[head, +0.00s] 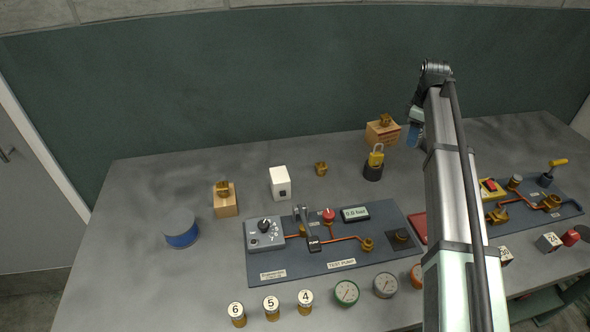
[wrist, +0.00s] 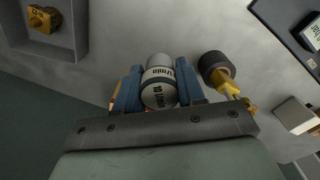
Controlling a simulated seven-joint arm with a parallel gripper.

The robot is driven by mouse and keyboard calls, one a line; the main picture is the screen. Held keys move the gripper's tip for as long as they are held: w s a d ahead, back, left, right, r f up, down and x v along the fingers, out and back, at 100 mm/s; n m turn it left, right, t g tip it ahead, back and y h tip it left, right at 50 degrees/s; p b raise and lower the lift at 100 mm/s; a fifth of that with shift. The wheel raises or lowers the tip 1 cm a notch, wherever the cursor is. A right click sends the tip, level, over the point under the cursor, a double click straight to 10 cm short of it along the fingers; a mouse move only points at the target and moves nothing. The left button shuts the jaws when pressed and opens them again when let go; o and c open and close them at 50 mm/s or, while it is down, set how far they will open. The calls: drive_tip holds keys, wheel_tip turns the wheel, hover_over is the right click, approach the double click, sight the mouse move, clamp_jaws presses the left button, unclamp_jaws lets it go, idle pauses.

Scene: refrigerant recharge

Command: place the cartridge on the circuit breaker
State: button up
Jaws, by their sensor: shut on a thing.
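My gripper (wrist: 158,88) is shut on a white and grey cylinder marked 10 l/min, which looks like the cartridge (wrist: 158,90). It sits between the two blue fingers. In the head view my gripper (head: 415,134) is at the back right, partly hidden by my arm, and the cartridge cannot be made out there. A white box with a dark switch (head: 280,183), which looks like the circuit breaker, stands upright at the back middle of the table, well left of my gripper. A white box, likely the same one, shows at the right of the wrist view (wrist: 297,114).
A yellow padlock on a dark round base (head: 373,171) stands between gripper and white box; the base also shows in the wrist view (wrist: 217,68). Wooden blocks with brass fittings (head: 382,133) (head: 226,205) stand nearby. The test pump panel (head: 300,268) lies in front.

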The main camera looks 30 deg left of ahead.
drive_tip(key=s+a+r+n, duration=0.1)
drive_tip(key=s+a, duration=0.2)
drive_tip(key=a, duration=0.3)
drive_tip(key=s+a+r+n, duration=0.1)
drive_tip(key=s+a, duration=0.3)
drive_tip(key=a, duration=0.3)
wheel_tip(320, 180, up, 6)
drive_tip(key=f+n, duration=0.1)
drive_tip(key=n, duration=0.7)
hover_over(280, 175)
drive_tip(key=shift+f, duration=4.65)
drive_tip(key=shift+f, duration=0.1)
drive_tip(key=o, duration=1.1)
